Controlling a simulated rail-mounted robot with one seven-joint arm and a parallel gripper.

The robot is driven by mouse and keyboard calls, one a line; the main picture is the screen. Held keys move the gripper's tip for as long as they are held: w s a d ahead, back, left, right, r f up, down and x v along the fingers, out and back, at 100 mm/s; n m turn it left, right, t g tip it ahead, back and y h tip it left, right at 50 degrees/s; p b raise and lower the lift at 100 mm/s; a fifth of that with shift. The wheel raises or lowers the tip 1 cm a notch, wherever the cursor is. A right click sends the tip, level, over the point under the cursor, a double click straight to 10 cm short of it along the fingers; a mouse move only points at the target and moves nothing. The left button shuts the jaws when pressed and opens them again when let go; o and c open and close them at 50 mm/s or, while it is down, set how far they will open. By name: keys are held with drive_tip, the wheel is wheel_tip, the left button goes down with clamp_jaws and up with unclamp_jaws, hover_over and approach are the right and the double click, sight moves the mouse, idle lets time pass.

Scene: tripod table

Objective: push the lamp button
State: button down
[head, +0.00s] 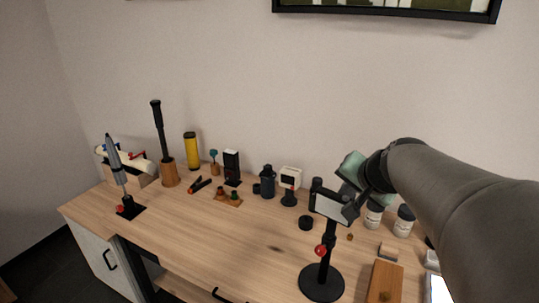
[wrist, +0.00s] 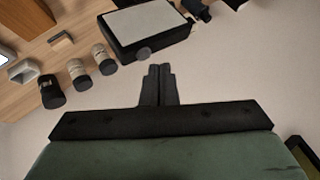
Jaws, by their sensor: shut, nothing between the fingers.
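The lamp stands at the front right of the table. It has a round black base (head: 322,284), a black stem, a red knob (head: 320,250) on the stem and a black head with a pale panel (head: 331,206). In the wrist view the lamp head (wrist: 147,25) is a black box with a pale face, and a small round grey knob (wrist: 143,53) shows at its edge. My gripper (wrist: 158,68) is shut and empty, its fingertips just below that knob in the picture. I cannot tell whether they touch it. In the head view my gripper (head: 352,208) overlaps the lamp head's right side.
White jars with dark lids (head: 404,221) stand right of the lamp. A wooden block (head: 384,281) lies at the front right. A small white-headed device (head: 290,178) and a dark bottle (head: 267,182) stand behind. The middle left tabletop (head: 190,235) is clear.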

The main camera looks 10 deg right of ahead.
drive_tip(key=shift+f, duration=0.1)
idle(0.4)
drive_tip(key=shift+f+b, duration=0.4)
drive_tip(key=shift+b, duration=0.2)
drive_tip(key=shift+f, duration=0.1)
idle(0.5)
drive_tip(key=shift+r, duration=0.6)
wheel_tip(320, 180, up, 6)
drive_tip(key=p, duration=0.4)
drive_tip(key=shift+p, duration=0.3)
